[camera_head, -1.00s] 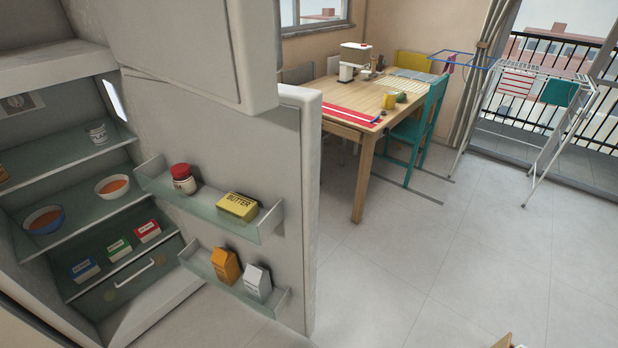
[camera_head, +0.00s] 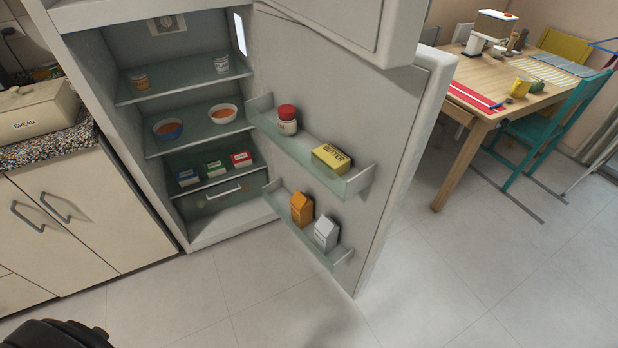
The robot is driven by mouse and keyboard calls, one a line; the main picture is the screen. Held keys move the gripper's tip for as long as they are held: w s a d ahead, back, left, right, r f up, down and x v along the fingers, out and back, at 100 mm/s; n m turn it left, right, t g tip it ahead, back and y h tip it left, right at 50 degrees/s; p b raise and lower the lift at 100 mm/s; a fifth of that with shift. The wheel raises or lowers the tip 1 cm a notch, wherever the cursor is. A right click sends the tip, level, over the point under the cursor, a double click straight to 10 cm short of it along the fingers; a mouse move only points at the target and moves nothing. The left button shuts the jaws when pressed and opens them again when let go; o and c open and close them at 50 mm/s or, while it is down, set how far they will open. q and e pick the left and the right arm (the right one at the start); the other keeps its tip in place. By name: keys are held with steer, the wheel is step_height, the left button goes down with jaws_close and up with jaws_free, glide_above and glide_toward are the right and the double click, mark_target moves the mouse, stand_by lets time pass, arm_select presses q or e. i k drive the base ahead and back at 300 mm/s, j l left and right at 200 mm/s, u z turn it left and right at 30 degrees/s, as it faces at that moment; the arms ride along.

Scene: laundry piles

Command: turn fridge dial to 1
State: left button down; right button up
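The fridge (camera_head: 215,235) stands open, its door (camera_head: 400,150) swung out to the right. A small pale panel with a dark mark (camera_head: 168,24) is on the inner back wall near the top; it may hold the dial, but its setting is too small to read. A bright white strip (camera_head: 240,33) is on the inner right wall near the top. Neither of my grippers shows in the head view.
Fridge shelves hold tubs, bowls (camera_head: 168,129) and small cartons. Door racks hold a red-lidded jar (camera_head: 287,120), butter (camera_head: 331,158) and cartons. A counter with a bread box (camera_head: 38,110) is left, a wooden table (camera_head: 510,85) right. Floor in front is clear.

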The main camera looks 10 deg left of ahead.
mark_target(165, 21)
steer(key=i+l+u, duration=0.1)
steer(key=u, duration=0.3)
steer(key=i+l+u, duration=0.1)
steer(key=u, duration=0.35)
steer(key=l+u, duration=0.5)
steer(key=u, duration=0.35)
steer(key=l+u, duration=0.15)
steer(key=l, duration=0.4)
steer(key=l+u, duration=0.1)
steer(key=l, duration=0.45)
steer(key=k+l+u, duration=0.15)
steer(key=l, duration=0.4)
steer(key=l+u, duration=0.15)
steer(key=l, duration=0.35)
steer(key=k+l+u, duration=0.15)
steer(key=l, duration=0.4)
steer(key=k+j+z, duration=0.1)
steer(key=i+j+z, duration=0.2)
steer(key=j, duration=0.35)
steer(key=i+j+z, duration=0.15)
steer(key=j, duration=0.45)
steer(key=i+j+z, duration=0.2)
steer(key=j, duration=0.4)
steer(key=i+j+z, duration=0.2)
steer(key=j, duration=0.4)
steer(key=j+z, duration=0.15)
steer(key=j, duration=0.45)
